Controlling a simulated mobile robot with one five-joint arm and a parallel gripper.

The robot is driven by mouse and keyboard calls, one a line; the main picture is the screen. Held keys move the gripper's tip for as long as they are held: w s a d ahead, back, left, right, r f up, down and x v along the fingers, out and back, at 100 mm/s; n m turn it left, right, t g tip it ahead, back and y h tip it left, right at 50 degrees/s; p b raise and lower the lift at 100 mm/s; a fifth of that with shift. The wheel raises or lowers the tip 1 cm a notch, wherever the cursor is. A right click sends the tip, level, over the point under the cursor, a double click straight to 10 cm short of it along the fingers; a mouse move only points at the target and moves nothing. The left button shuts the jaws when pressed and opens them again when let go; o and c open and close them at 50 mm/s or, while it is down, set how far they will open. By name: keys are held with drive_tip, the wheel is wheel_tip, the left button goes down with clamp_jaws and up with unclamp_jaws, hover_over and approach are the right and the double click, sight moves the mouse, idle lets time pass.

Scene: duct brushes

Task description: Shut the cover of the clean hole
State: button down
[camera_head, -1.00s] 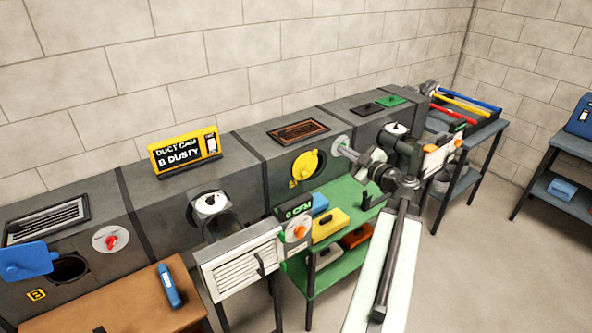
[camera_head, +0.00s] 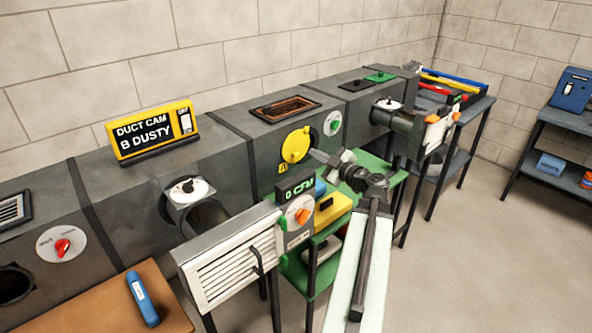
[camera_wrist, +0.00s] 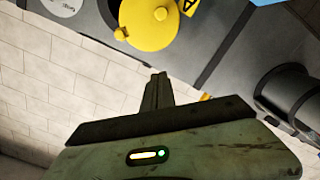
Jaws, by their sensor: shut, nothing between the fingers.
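A round yellow cover (camera_head: 296,145) with a central knob lies against the duct's front face above a yellow A label (camera_head: 283,168). The cover also shows at the top of the wrist view (camera_wrist: 150,22). My gripper (camera_head: 314,155) is shut and empty, just right of the cover's lower edge. In the wrist view its closed fingertips (camera_wrist: 158,78) are below the cover and look apart from it. An open dark hole (camera_head: 12,283) is at the far left. A yellow display (camera_head: 152,131) reads "DUCT CAM B DUSTY".
A dial with a green knob (camera_head: 334,123) is right of the cover. A 0 CFM box (camera_head: 296,188) and louvred grille (camera_head: 232,262) stand in front, below. A green shelf (camera_head: 377,172) is under my arm. A blue torch-like tool (camera_head: 142,299) lies on the brown table (camera_head: 112,312).

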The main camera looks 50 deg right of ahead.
wheel_tip(320, 180, down, 4)
drive_tip(key=b, duration=0.2)
approach(290, 151)
drive_tip(key=w+r, duration=0.1)
drive_tip(key=w+a+r, duration=0.1)
drive_tip(key=w, duration=0.1)
drive_tip(key=w+a+r, duration=0.1)
drive_tip(key=shift+w+r, duration=0.1)
drive_tip(key=shift+w, duration=0.2)
drive_tip(key=f+b, duration=0.1)
drive_tip(key=d+f+b, duration=0.1)
drive_tip(key=shift+d+f+b, duration=0.3)
drive_tip(key=shift+d+b, duration=0.05)
drive_tip(key=shift+w+d+f, duration=0.15)
drive_tip(key=shift+d+f, duration=0.1)
drive_tip(key=shift+d, duration=0.05)
